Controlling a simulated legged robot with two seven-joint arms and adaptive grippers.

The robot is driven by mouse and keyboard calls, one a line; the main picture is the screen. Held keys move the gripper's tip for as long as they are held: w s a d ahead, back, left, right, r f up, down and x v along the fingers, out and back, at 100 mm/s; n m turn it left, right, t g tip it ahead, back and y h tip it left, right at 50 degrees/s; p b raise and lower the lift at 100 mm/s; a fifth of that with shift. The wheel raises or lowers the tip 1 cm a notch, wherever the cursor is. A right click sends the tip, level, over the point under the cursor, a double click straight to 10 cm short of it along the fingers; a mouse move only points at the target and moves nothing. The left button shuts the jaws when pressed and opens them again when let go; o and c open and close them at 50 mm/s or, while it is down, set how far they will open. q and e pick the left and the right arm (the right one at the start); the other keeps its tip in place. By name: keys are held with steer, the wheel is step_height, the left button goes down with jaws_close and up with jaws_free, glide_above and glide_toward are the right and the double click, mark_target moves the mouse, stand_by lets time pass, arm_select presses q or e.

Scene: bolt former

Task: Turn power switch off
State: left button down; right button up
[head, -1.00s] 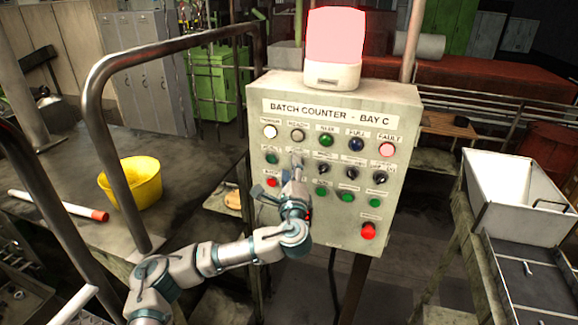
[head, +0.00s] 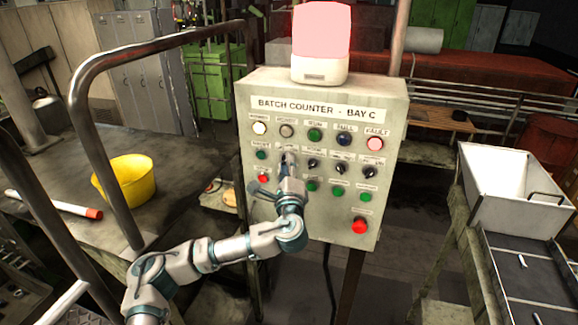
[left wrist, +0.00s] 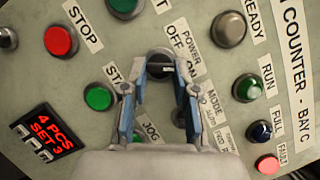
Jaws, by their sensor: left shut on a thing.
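The power switch (left wrist: 160,60) is a dark round knob beside a label reading POWER OFF ON, on the grey control panel (head: 320,224) marked BATCH COUNTER - BAY C. My left gripper (left wrist: 161,76) has its two blue-grey fingers on either side of the knob and is shut on it. In the head view my left gripper (head: 288,163) is at the second row of the panel and covers most of the switch. I cannot clearly tell which way the knob points. My right gripper is not in view.
Other buttons and knobs crowd close by, including a red stop button (left wrist: 61,41) and a green button (left wrist: 99,96). A lit pink beacon (head: 321,40) stands on the panel. A metal rail (head: 93,130) and yellow bucket (head: 128,180) are left, a white bin (head: 515,195) right.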

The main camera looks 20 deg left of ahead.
arm_select(q)
steer(key=shift+a+r, duration=0.25)
steer(key=shift+r, duration=0.05)
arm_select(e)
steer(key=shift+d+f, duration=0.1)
arm_select(q)
steer(key=n+g, duration=0.2)
steer(key=n, duration=0.3)
steer(key=n+g+h+b, duration=0.1)
steer(key=n+g, duration=0.1)
steer(key=n, duration=0.4)
steer(key=shift+f, duration=0.1)
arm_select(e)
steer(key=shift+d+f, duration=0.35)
arm_select(q)
steer(key=shift+f, duration=0.15)
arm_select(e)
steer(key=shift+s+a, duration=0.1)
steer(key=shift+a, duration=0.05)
arm_select(q)
steer(key=c, duration=1)
jaws_free()
steer(key=shift+c, duration=0.2)
steer(key=shift+o, duration=0.8)
steer(key=shift+a, duration=0.25)
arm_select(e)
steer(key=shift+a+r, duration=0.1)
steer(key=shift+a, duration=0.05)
